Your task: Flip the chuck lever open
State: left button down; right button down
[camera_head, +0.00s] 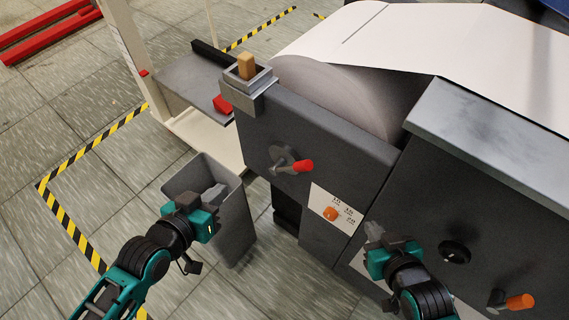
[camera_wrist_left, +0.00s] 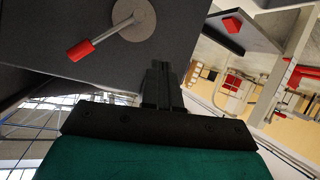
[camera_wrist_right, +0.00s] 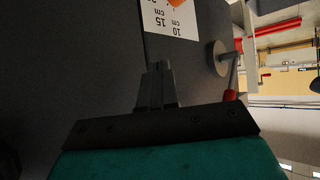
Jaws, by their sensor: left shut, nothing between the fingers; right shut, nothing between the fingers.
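The chuck lever (camera_head: 300,166) has a red grip and a metal arm on a round grey hub, on the dark side panel of the machine. In the head view its grip points right. The lever also shows in the left wrist view (camera_wrist_left: 82,49), and partly at the right edge of the right wrist view (camera_wrist_right: 230,94). My left gripper (camera_head: 214,193) is shut and empty, left of and below the lever, over a grey bin. My right gripper (camera_head: 373,234) is shut and empty, right of and below the lever, near the panel. Neither touches the lever.
An orange knob (camera_head: 331,213) sits on a white scale label. A black knob (camera_head: 455,252) and an orange-handled lever (camera_head: 519,302) are on the right panel. The grey bin (camera_head: 236,222) stands on the floor. A paper roll (camera_head: 345,92) lies behind the panel, and a wooden block (camera_head: 246,66) sits in a holder on top.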

pick_arm(q)
notch_tip(320, 180, up, 9)
jog(key=w+d+n+g+h+b, duration=0.1)
jog(key=w+d+g+h+b, duration=0.1)
jog(key=g+h+b, duration=0.2)
jog(key=h+b, duration=0.3)
jog(key=shift+w+d, duration=0.15)
jog(key=shift+w, duration=0.15)
jog(key=shift+d+f, duration=0.1)
jog(key=w+d+f+p, duration=0.1)
jog(key=w+d+f, duration=0.1)
jog(key=d, duration=0.3)
jog(key=w+d+f+p, duration=0.1)
jog(key=d+f, duration=0.2)
jog(key=d, duration=0.3)
jog(key=shift+w+f, duration=0.4)
